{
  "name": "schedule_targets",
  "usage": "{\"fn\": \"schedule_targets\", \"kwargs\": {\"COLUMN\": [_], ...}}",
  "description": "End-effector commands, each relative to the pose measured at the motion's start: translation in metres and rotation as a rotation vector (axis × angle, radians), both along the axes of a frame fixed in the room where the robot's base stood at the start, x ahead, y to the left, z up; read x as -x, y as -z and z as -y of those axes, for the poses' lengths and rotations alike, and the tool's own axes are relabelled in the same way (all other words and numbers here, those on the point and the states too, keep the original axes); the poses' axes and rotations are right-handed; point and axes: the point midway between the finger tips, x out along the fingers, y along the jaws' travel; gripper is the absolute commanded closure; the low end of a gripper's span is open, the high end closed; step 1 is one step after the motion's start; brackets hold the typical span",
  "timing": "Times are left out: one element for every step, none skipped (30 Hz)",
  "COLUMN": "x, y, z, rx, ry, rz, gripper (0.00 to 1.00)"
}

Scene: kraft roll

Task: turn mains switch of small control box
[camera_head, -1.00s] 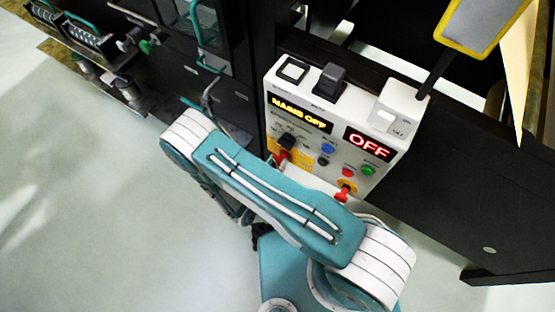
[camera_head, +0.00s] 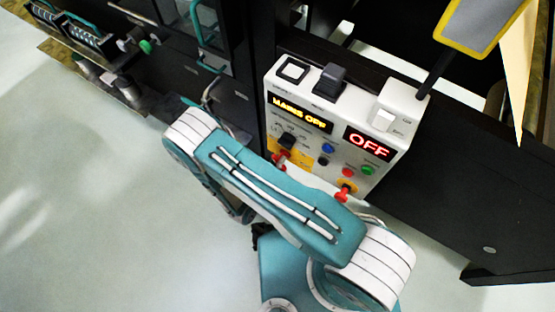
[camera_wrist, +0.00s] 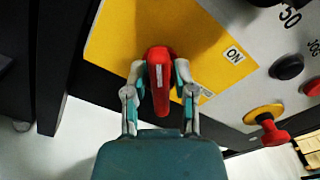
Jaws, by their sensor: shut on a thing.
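The small control box (camera_head: 320,97) is white, with a lit "MAINS OFF" display (camera_head: 300,114) and a red "OFF" display (camera_head: 369,144). Its mains switch, a red handle (camera_wrist: 160,78) on a yellow plate (camera_wrist: 115,35), fills the middle of the wrist view. My gripper (camera_wrist: 159,88) is shut on the red handle, one finger on each side. In the head view the handle (camera_head: 280,160) shows only in part behind my arm, and my gripper is hidden there.
A red knob on a yellow ring (camera_wrist: 268,125) and a black button (camera_wrist: 287,67) are to the right of the switch. A dark cabinet (camera_head: 232,95) stands left of the box. The pale floor at left is clear.

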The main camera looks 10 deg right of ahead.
Motion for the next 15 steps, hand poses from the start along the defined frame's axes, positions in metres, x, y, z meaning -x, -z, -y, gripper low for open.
{"fn": "schedule_targets", "kwargs": {"x": [-0.0009, -0.001, -0.0012, -0.0012, -0.0012, -0.0013, -0.0013, -0.0013, -0.0013, -0.0013, -0.0013, -0.0013, -0.0013, -0.0013, -0.0013], "y": [0.0022, 0.0024, 0.0026, 0.0028, 0.003, 0.0032, 0.0032, 0.0033, 0.0034, 0.0034, 0.0036, 0.0036, 0.0036, 0.0036, 0.0037], "z": [-0.0015, -0.0017, -0.0018, -0.002, -0.002, -0.0021, -0.0022, -0.0023, -0.0023, -0.0023, -0.0023, -0.0025, -0.0026, -0.0026, -0.0027], "rx": [0.02, 0.035, 0.053, 0.064, 0.073, 0.081, 0.086, 0.088, 0.089, 0.089, 0.089, 0.089, 0.09, 0.088, 0.088], "ry": [-0.003, -0.003, -0.003, -0.004, -0.004, -0.004, -0.004, -0.005, -0.004, -0.004, -0.004, -0.004, -0.005, -0.006, -0.006], "rz": [-0.024, -0.036, -0.05, -0.059, -0.067, -0.073, -0.077, -0.079, -0.081, -0.081, -0.081, -0.081, -0.08, -0.08, -0.08], "gripper": [1.0, 1.0, 1.0, 1.0, 1.0, 1.0, 1.0, 1.0, 1.0, 1.0, 1.0, 1.0, 1.0, 1.0, 1.0]}}
